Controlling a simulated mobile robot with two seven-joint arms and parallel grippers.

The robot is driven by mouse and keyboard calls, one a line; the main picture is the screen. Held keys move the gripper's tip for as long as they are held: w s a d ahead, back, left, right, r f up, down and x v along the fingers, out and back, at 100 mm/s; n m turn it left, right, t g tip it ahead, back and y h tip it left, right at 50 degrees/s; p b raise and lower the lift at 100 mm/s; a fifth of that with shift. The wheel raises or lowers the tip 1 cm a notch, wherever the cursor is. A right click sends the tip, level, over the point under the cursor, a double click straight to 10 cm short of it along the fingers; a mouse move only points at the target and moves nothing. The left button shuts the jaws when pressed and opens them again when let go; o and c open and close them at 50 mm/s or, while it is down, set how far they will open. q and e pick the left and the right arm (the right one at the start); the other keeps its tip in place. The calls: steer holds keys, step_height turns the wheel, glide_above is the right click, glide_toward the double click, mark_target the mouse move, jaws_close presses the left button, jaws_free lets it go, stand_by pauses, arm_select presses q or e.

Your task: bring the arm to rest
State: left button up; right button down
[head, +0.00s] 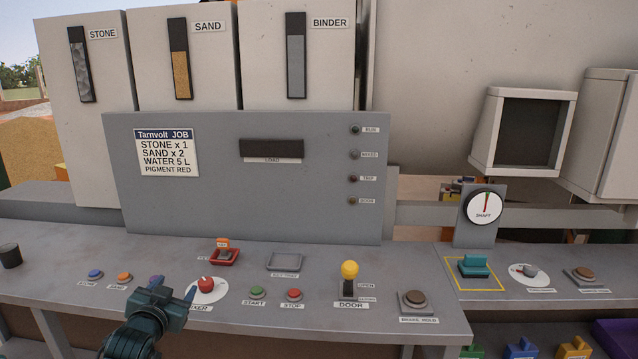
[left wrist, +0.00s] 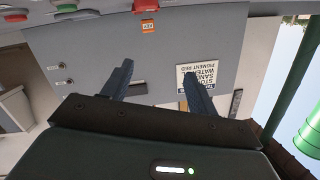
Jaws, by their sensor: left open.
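My left gripper (head: 173,288) is at the lower left of the head view, over the front part of the grey console (head: 240,322). In the left wrist view the two dark fingers (left wrist: 157,80) stand apart with nothing between them. The red mixer knob (head: 206,284) is close to the right of the gripper, and I cannot tell whether they touch. The gripper partly hides a purple button (head: 155,281). My right gripper is not in view.
Blue (head: 95,274) and orange (head: 124,277) buttons lie left of the gripper. Start (head: 257,292) and stop (head: 294,294) buttons, a yellow-topped door lever (head: 349,270) and a brown button (head: 414,297) stand to the right. A grey panel (head: 320,200) rises behind.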

arm_select(q)
steer(key=s+d+f+g+h, duration=0.1)
steer(key=s+d+f+g, duration=0.1)
steer(key=s+d+f, duration=0.45)
steer(key=s+d+f+g+h, duration=0.1)
steer(key=s+d+f+h, duration=0.15)
steer(key=s+f, duration=0.65)
steer(key=s+d+f+g, duration=0.1)
steer(key=s+d, duration=0.3)
steer(key=s, duration=0.6)
steer(key=s+d+f+g, duration=0.1)
steer(key=s+d, duration=0.3)
steer(key=s, duration=0.5)
steer(key=shift+s+f+g+h, duration=0.3)
steer(key=shift+s+f+h, duration=0.05)
steer(key=shift+f, duration=0.15)
steer(key=shift+d, duration=0.1)
